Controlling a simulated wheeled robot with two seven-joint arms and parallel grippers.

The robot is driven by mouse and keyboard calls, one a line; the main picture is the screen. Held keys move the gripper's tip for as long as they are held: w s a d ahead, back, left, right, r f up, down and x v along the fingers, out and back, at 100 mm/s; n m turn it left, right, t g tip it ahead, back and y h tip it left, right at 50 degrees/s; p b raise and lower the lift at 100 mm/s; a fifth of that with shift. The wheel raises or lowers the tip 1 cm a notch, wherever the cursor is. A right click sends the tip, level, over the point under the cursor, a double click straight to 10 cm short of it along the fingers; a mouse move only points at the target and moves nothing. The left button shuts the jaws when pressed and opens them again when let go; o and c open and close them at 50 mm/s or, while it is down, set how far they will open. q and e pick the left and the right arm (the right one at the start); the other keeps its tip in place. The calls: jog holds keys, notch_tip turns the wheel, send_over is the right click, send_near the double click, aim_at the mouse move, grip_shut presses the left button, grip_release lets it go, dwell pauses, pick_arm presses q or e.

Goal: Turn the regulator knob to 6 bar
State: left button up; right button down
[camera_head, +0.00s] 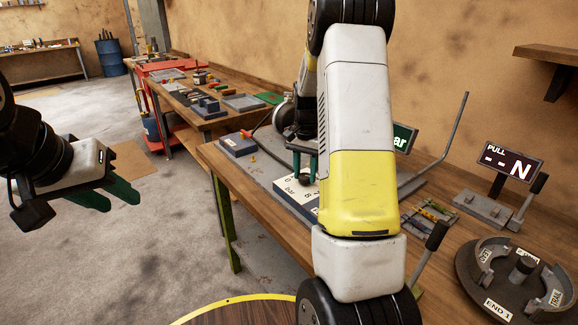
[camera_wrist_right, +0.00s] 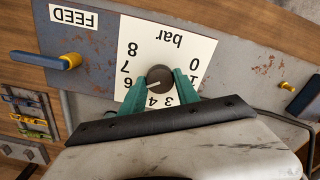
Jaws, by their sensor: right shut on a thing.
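The regulator knob (camera_wrist_right: 159,77) is a dark round knob on a white dial plate (camera_wrist_right: 185,45) marked "bar", upside down in the right wrist view. A small pale mark on the knob points left and slightly down, near the 6 side; its exact reading is unclear. The 5 is hidden behind a finger. My right gripper (camera_wrist_right: 159,88) is shut on the knob, one green finger at each side. In the head view it reaches down over the bench (camera_head: 305,165), partly behind my arm. My left gripper (camera_head: 118,197) hangs empty over the floor at left, its fingers apart.
A green display (camera_head: 403,138) ending in "ar" is mostly hidden by my right arm. A "PULL" display (camera_head: 509,163) and a round fixture marked "END 1" (camera_head: 515,280) stand at right. The "FEED" label (camera_wrist_right: 73,16) and a blue-yellow handle (camera_wrist_right: 60,61) are beside the dial.

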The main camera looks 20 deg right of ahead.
aim_at(305, 175)
jog(key=shift+w+m, duration=0.1)
jog(key=shift+m, duration=0.3)
jog(key=c, duration=0.9)
grip_release()
jog(key=shift+r, duration=0.15)
notch_tip(305, 175, up, 6)
jog(key=shift+r, duration=0.8)
